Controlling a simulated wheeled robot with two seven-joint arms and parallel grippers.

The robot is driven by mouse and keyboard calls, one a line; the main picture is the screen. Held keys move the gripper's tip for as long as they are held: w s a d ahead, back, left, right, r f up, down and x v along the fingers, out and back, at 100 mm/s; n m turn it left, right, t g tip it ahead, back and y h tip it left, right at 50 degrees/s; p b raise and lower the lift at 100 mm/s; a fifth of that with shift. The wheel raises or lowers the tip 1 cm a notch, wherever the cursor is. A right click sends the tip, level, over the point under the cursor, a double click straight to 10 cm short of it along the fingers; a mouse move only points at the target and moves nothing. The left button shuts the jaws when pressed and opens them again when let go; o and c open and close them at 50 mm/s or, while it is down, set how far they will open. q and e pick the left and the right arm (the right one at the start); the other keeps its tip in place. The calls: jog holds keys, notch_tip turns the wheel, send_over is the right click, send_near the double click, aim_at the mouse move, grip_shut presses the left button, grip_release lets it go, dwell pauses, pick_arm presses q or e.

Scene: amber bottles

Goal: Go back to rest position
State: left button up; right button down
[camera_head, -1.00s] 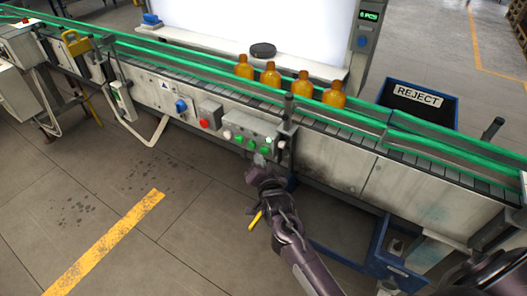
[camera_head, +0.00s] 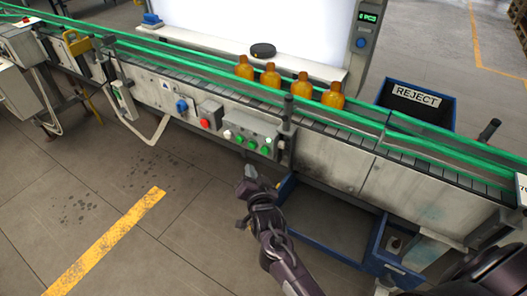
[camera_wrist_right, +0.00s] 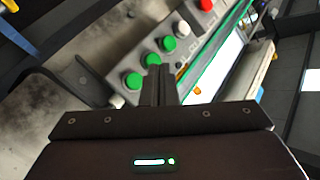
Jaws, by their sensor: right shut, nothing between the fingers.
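My right gripper (camera_head: 250,172) is in front of the conveyor, below the button panel (camera_head: 250,137) and apart from it. In the right wrist view its two fingers (camera_wrist_right: 158,84) are pressed together with nothing between them. Beyond the fingertips in that view are green buttons (camera_wrist_right: 131,81), a white one and a red button (camera_wrist_right: 206,4). My left gripper does not show in the head view.
Several amber bottles (camera_head: 301,86) stand upright on the conveyor (camera_head: 355,122) between green rails. A blue reject bin (camera_head: 417,103) stands behind the conveyor at right. A blue tray (camera_head: 325,222) sits low under the conveyor. Open floor (camera_head: 190,235) lies at front left.

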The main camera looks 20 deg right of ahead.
dwell(0.5)
jog(key=s+d+r+n+g+y, duration=0.15)
jog(key=s+n+g, duration=0.4)
jog(key=s, duration=0.75)
jog(key=s+d+r+n+g+y, duration=0.15)
jog(key=s+n+g, duration=0.45)
jog(key=s, duration=0.7)
notch_tip(320, 180, down, 28)
jog(key=s+g, duration=0.1)
jog(key=g, duration=0.2)
jog(key=s+d+f, duration=0.1)
jog(key=s+f, duration=0.9)
jog(key=s+d+f+h, duration=0.1)
jog(key=s+d+f, duration=0.1)
jog(key=s+f, duration=0.8)
jog(key=shift+s+d+g, duration=0.25)
jog(key=shift+s+g, duration=0.1)
